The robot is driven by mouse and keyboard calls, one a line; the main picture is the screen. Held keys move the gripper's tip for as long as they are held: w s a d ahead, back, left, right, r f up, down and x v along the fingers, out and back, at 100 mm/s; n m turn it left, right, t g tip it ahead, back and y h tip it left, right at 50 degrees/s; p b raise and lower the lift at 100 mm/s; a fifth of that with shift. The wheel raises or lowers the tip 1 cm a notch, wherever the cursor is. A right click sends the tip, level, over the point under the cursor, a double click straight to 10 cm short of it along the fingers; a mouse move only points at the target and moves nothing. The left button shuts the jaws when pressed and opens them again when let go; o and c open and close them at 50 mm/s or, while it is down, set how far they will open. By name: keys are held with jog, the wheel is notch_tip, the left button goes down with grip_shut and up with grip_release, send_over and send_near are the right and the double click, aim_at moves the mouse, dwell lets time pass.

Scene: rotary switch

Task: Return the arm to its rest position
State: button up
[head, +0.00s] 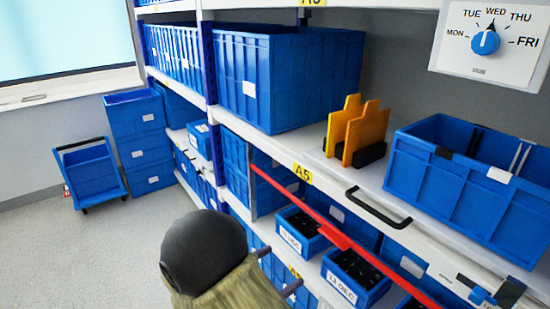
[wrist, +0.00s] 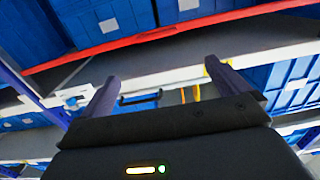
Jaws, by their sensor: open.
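My gripper (wrist: 160,74) shows in the wrist view with its two dark fingers spread apart. Nothing is between the fingers; shelves and blue bins show beyond them. The view is tilted. In the head view, a rounded black part and an olive part at the lower middle look like my arm, in front of the lower shelves. The rotary switch (head: 485,42) is a blue knob on a white panel (head: 465,62) at the upper right. Its pointer is toward WED. My arm is well apart from it.
A shelf rack (head: 285,158) holds a large blue bin (head: 245,88), orange pieces (head: 365,130) and an open blue crate (head: 450,195). A red bar (head: 295,202) and small labelled bins (head: 352,280) are below. Stacked bins (head: 140,150) and a blue cart (head: 90,172) stand left. Floor at left is clear.

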jog(key=w+d+n+y, duration=0.45)
jog(key=w+y, duration=0.35)
jog(key=y, duration=0.4)
jog(key=s+d+n+g+y, duration=0.1)
jog(key=s+d+n+g, duration=0.3)
jog(key=s, duration=0.5)
jog(key=s+d+n+g+y, duration=0.15)
jog(key=s+d+g, duration=0.25)
jog(key=s+d, duration=0.4)
jog(key=w+p+v, duration=0.1)
jog(key=p+v, duration=0.9)
jog(key=w+a+r+p+v, duration=0.1)
jog(key=w+p+v, duration=0.1)
jog(key=p+v, duration=0.8)
jog(key=shift+w+a+n+p, duration=0.2)
jog(key=shift+a+n+p, duration=0.2)
jog(key=shift+p, duration=0.3)
